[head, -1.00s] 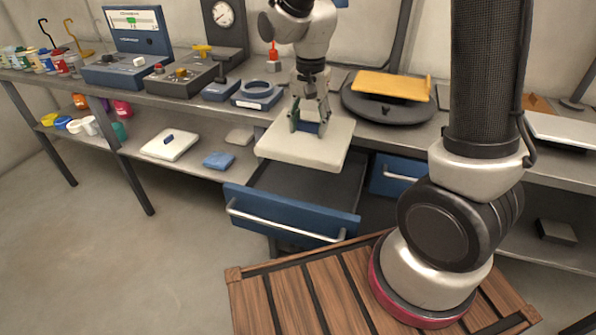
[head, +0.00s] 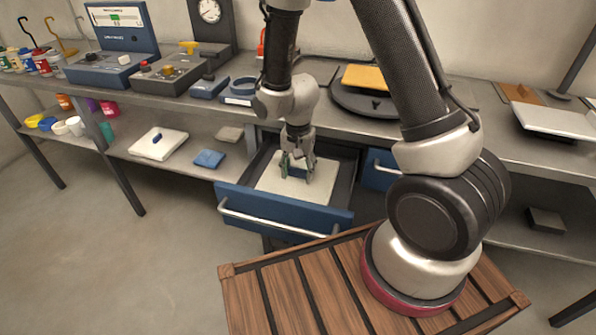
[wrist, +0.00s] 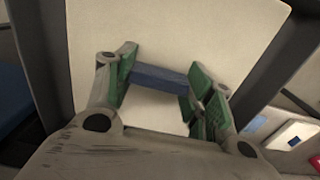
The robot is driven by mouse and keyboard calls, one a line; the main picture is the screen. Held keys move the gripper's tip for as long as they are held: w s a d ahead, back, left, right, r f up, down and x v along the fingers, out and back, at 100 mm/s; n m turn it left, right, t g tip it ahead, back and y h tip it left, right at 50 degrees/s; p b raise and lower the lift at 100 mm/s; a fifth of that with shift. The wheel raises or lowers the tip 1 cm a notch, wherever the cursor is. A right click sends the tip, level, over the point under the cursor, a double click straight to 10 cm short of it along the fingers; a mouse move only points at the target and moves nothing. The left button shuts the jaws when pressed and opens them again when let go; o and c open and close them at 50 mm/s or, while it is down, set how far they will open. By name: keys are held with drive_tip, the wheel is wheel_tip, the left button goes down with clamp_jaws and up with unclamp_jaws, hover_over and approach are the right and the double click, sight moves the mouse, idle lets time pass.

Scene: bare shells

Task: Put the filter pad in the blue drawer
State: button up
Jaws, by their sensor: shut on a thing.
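The filter pad is a flat cream square with a blue block-shaped grip on top. In the head view the pad (head: 275,184) lies within the open blue drawer (head: 262,208), inside its walls; I cannot tell whether it touches the drawer floor. My gripper (head: 297,172) points down over the pad, shut on its blue grip. In the wrist view the green fingertips of my gripper (wrist: 160,84) are on both ends of the blue grip (wrist: 160,78), and the pad (wrist: 180,35) fills most of the picture.
A second blue drawer (head: 379,168) is shut to the right. A turntable (head: 362,102) with an orange plate (head: 366,77) stands on the bench above. The lower shelf at left holds a white pad (head: 158,146) and a blue block (head: 209,158). A wooden platform (head: 300,290) is in front.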

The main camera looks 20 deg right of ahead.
sight(298, 169)
drive_tip(key=shift+f, duration=0.25)
drive_tip(key=shift+f, duration=0.15)
drive_tip(key=o, duration=1)
drive_tip(key=shift+o, duration=0.2)
wheel_tip(298, 169, up, 12)
drive_tip(key=r, duration=0.1)
drive_tip(key=s+d+r+n+t, duration=0.1)
drive_tip(key=s+d+r+n, duration=0.2)
drive_tip(key=r, duration=0.4)
drive_tip(key=s+d+r+t, duration=0.1)
drive_tip(key=s+d+r, duration=0.2)
drive_tip(key=d+r, duration=0.3)
drive_tip(key=s+d+r+n+t, duration=0.1)
drive_tip(key=s+d+r+n, duration=0.1)
drive_tip(key=s, duration=0.4)
drive_tip(key=s+d+r+n+t, duration=0.1)
drive_tip(key=s+d+r+n, duration=0.1)
drive_tip(key=s+d+r, duration=0.2)
drive_tip(key=s+r, duration=0.1)
drive_tip(key=s, duration=0.2)
drive_tip(key=shift+r, duration=0.35)
